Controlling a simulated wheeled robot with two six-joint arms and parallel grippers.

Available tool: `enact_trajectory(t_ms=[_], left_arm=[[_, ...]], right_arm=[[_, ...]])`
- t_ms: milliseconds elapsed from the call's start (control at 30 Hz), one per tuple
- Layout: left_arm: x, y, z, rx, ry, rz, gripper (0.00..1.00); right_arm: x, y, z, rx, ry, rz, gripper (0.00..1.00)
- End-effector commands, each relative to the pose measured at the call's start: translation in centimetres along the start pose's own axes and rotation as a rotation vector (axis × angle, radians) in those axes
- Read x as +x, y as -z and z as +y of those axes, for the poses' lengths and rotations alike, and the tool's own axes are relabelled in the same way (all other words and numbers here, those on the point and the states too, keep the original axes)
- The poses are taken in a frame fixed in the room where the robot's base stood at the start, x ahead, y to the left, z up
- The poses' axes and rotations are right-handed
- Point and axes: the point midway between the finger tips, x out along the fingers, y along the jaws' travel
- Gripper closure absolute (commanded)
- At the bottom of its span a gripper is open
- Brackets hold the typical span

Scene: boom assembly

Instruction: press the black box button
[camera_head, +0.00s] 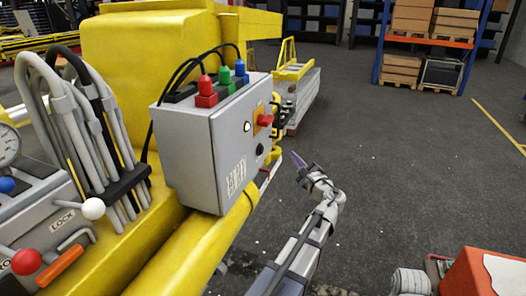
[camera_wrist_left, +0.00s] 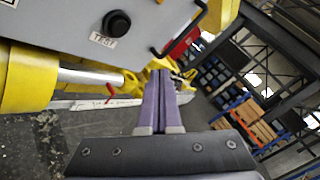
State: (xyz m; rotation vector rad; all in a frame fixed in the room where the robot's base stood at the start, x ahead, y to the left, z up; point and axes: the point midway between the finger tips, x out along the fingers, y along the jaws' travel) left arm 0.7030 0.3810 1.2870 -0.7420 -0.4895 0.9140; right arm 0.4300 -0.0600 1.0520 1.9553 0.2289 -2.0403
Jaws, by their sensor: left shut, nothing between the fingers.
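A grey control box (camera_head: 187,150) is mounted on the yellow machine. A black round button (camera_head: 260,149) is on its right-hand face, below a red knob (camera_head: 265,120) on a yellow-orange plate. In the left wrist view, the black button (camera_wrist_left: 117,23) stands out from the grey panel above a label reading TEST, at the upper left. My left gripper (camera_head: 294,159) is to the right of the box face, apart from the button. In the left wrist view, its two purple fingers (camera_wrist_left: 160,80) are shut together and empty. My right gripper is in neither view.
Red, green and blue connectors (camera_head: 224,76) with black cables top the box. A yellow tube (camera_head: 190,250) runs below it. Grey hoses and levers, including a red ball (camera_head: 26,262), are at the left. An orange box (camera_head: 485,275) is at the lower right. Open floor lies right of my gripper.

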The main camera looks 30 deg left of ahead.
Motion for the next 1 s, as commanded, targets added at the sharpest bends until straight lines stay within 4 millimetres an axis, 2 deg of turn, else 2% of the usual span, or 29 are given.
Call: enact_trajectory(t_ms=[500, 1000], left_arm=[[4.5, -3.3, 3.3, -0.001, -0.002, -0.002, 1.0], [5.4, -4.0, 4.0, -0.001, -0.001, 0.0, 1.0]], right_arm=[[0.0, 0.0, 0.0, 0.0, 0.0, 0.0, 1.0], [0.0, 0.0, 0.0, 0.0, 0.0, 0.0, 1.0]])
